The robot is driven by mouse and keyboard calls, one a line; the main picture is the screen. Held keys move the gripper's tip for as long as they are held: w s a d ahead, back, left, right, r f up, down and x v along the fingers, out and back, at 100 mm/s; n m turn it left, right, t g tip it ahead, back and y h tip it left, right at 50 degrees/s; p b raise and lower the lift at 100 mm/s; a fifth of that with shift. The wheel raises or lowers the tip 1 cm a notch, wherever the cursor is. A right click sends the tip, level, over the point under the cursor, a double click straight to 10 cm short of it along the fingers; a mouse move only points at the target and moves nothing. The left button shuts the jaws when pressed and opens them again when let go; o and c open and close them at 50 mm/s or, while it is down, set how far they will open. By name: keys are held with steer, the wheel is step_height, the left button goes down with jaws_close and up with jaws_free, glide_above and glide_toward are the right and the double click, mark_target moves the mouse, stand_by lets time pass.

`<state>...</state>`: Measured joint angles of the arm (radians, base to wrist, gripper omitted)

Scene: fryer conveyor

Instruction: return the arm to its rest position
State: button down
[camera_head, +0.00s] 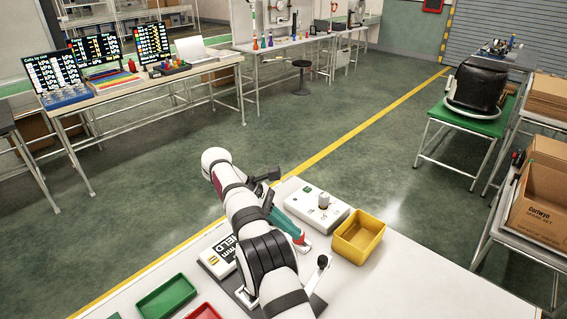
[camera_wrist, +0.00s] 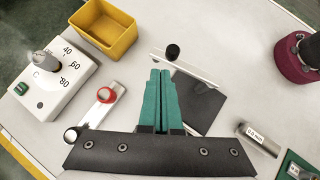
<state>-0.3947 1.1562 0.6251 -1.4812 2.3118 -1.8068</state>
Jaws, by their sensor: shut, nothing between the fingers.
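My gripper (camera_wrist: 160,75) shows in the wrist view as two teal fingers pressed together with nothing between them. It points over the bench top, in front of a dark plate (camera_wrist: 205,103) and a pale bar with a black knob (camera_wrist: 184,68). I cannot tell whether the fingertips touch anything. In the head view my white arm reaches over the white bench (camera_head: 395,290), and the teal part of the gripper (camera_head: 288,222) is partly hidden behind the arm.
A white dial box (camera_head: 300,197) and a yellow bin (camera_head: 360,237) stand close to the gripper. A red-ringed lever (camera_wrist: 103,103) and a metal cylinder (camera_wrist: 262,140) are nearby. A green tray (camera_head: 166,299) lies lower left. The bench's right part is clear.

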steer(key=s+d+r+m+y, duration=0.55)
steer(key=s+r+m, duration=0.25)
steer(key=s+r, duration=0.45)
steer(key=s+a+f+m+t+y, duration=0.1)
steer(key=s+f+m+y, duration=0.1)
steer(key=s+m, duration=0.4)
steer(key=s+a+f+m+y, duration=0.1)
steer(key=s+f+m+y, duration=0.2)
steer(key=s, duration=1.4)
step_height(320, 180, down, 2)
steer(key=m, duration=0.4)
steer(key=shift+s+a+t, duration=0.2)
steer(key=shift+a+t, duration=0.1)
steer(key=shift+t, duration=0.1)
steer(key=shift+f, duration=0.1)
